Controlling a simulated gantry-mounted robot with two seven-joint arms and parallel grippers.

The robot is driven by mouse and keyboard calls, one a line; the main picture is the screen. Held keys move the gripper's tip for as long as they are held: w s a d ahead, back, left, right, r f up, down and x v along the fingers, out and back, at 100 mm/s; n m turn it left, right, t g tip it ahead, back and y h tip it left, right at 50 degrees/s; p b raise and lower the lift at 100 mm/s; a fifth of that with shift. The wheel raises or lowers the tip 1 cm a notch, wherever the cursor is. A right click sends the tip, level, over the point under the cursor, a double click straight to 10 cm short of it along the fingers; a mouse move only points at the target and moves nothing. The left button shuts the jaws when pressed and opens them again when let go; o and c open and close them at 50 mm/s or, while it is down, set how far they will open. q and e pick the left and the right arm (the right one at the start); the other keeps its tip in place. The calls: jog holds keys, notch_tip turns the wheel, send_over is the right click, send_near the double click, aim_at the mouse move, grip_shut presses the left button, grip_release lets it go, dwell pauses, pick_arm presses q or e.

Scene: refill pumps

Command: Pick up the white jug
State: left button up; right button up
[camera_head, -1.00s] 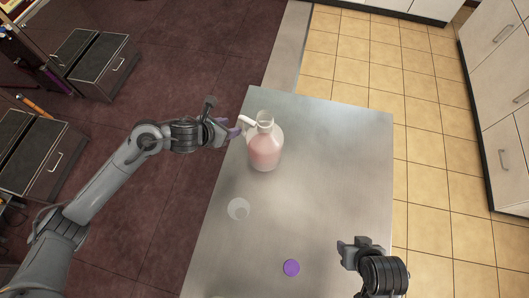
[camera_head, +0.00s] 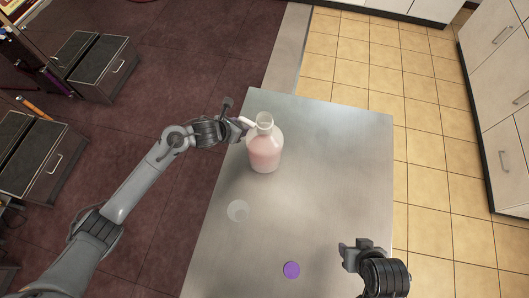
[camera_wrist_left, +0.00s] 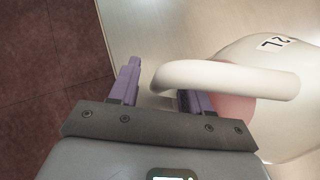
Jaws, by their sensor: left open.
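The white jug (camera_head: 264,153), translucent with pink contents, stands upright near the far left edge of the table. Its top looks open, and its handle faces left. My left gripper (camera_head: 243,123) is open at the handle, which it mostly hides in the head view. In the left wrist view, the purple fingers of my left gripper (camera_wrist_left: 160,80) are apart. The white handle (camera_wrist_left: 230,78) bends between them and passes over the right finger, with the jug body beyond. Contact cannot be told. My right gripper (camera_head: 352,250) is over the table's near right; its jaws are unclear.
The metal table (camera_head: 325,180) is clear right of the jug. A pale translucent round piece (camera_head: 237,210) and a purple disc (camera_head: 291,270) lie nearer on it. Dark cabinets stand left, white drawers right.

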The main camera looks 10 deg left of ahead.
pick_arm(q)
jog(key=shift+c, duration=0.4)
grip_shut()
dwell(0.9)
jog(key=shift+r, duration=0.15)
